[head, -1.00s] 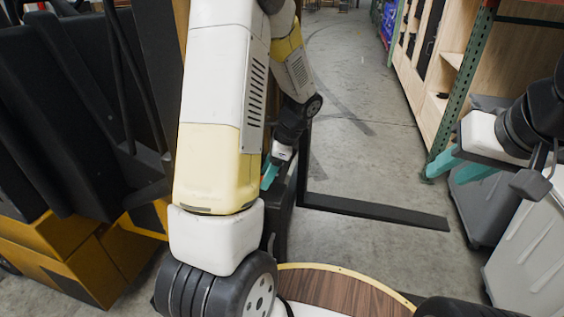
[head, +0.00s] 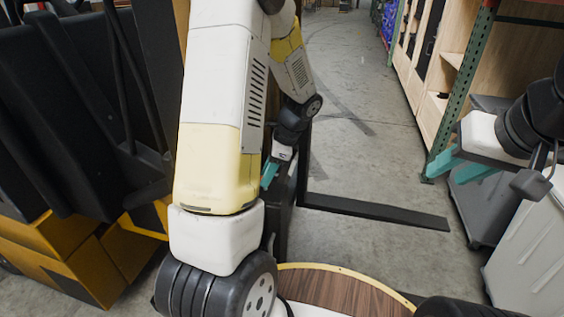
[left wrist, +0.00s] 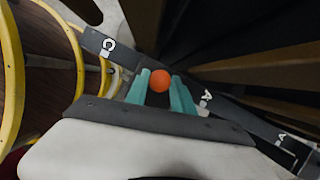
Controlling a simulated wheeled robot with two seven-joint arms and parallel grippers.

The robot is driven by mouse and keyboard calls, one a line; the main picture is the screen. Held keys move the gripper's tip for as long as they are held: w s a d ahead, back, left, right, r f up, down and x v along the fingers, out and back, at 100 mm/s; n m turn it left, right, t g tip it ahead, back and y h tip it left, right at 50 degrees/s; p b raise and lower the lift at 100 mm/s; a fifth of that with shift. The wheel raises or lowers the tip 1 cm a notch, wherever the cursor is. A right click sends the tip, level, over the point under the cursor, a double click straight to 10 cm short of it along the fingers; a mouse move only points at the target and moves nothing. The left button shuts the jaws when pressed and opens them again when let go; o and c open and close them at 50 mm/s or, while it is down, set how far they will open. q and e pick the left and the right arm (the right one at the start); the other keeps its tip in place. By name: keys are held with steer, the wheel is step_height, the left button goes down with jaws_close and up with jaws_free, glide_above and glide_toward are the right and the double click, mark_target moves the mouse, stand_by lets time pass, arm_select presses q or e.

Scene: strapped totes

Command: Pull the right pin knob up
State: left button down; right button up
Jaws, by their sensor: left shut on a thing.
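An orange ball-shaped pin knob (left wrist: 160,81) shows in the left wrist view, between the teal fingers of my left gripper (left wrist: 160,88). The gripper is shut on it. The knob stands at a dark bar (left wrist: 100,44) with white letters on it. In the head view my left gripper (head: 269,174) is small and partly hidden behind my own arm, at the black fork carriage; the knob cannot be seen there. My right gripper (head: 462,167) is at the right, with its teal fingers apart and nothing between them.
A yellow and black forklift (head: 75,255) fills the left side. A black fork (head: 375,210) reaches right above the floor. Grey bins (head: 525,250) and shelving with a green post (head: 460,85) stand at the right. The concrete aisle (head: 350,110) ahead is clear.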

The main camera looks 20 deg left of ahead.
stand_by(0.9)
arm_select(q)
steer(key=shift+w+r, duration=0.1)
steer(key=shift+r, duration=1.25)
steer(key=c, duration=1.1)
jaws_free()
steer(key=shift+o, duration=0.2)
steer(key=s+v, duration=0.1)
steer(key=v, duration=0.6)
steer(key=shift+w+r, duration=0.4)
steer(key=shift+w, duration=0.1)
steer(key=shift+d, duration=0.15)
